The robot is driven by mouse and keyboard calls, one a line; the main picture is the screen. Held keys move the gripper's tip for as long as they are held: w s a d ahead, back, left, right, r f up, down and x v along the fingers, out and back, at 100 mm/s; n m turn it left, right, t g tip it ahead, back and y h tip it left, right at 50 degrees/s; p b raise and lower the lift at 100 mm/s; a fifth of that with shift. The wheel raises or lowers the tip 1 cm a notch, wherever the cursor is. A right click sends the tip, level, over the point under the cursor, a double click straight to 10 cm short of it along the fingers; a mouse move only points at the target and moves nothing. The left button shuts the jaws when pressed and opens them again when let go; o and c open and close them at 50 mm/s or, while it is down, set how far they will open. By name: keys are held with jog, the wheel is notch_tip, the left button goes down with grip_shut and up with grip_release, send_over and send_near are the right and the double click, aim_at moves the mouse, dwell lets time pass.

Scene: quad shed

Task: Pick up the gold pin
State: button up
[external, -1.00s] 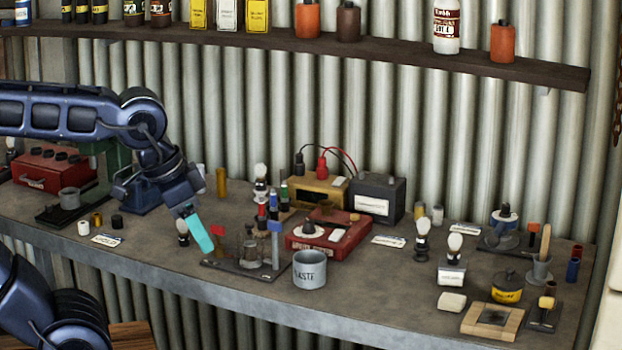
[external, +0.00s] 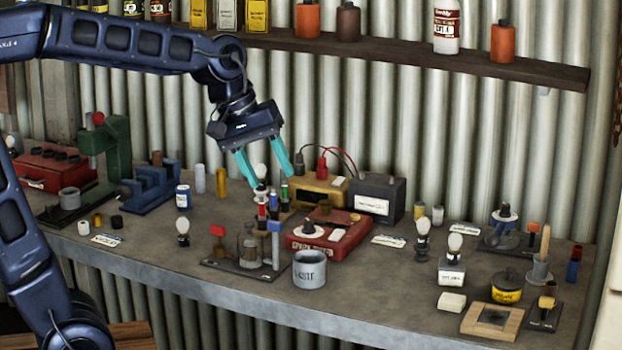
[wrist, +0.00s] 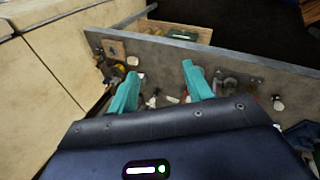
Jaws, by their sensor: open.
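Several gold-coloured upright cylinders stand on the bench, and I cannot tell for sure which one is the gold pin. A short gold pin (external: 97,220) stands at the front left, between a white one and a black one. A taller gold cylinder (external: 222,181) stands further back, left of my gripper, and a yellowish one (external: 419,211) stands right of the battery. My gripper (external: 268,178) is open and empty, its teal fingers pointing down above the brushes and coloured tubes mid-bench. In the wrist view its fingers (wrist: 160,70) are spread, with small blurred items beyond.
A red box (external: 330,236), a grey waste cup (external: 309,270) and a black battery (external: 378,199) stand right of my gripper. A blue vise (external: 150,188) and green press (external: 113,150) stand left. A shelf (external: 400,58) runs above. The front left-centre of the bench is fairly clear.

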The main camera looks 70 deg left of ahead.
jog(key=w+a+f+n, duration=0.1)
jog(key=w+a+n, duration=0.4)
jog(key=a, duration=0.4)
jog(key=w+a+f+n, duration=0.1)
jog(key=w+a+n, duration=0.45)
jog(key=a, duration=0.25)
jog(key=n+g+y, duration=0.2)
jog(key=n+y, duration=0.3)
jog(key=n, duration=2.1)
send_over(222, 183)
jog(key=s+d, duration=0.1)
jog(key=shift+m, duration=0.25)
notch_tip(222, 183, down, 22)
jog(key=shift+s+r, duration=0.1)
jog(key=shift+r, duration=0.15)
jog(key=shift+x, duration=5.1)
jog(key=shift+s, duration=0.2)
grip_shut()
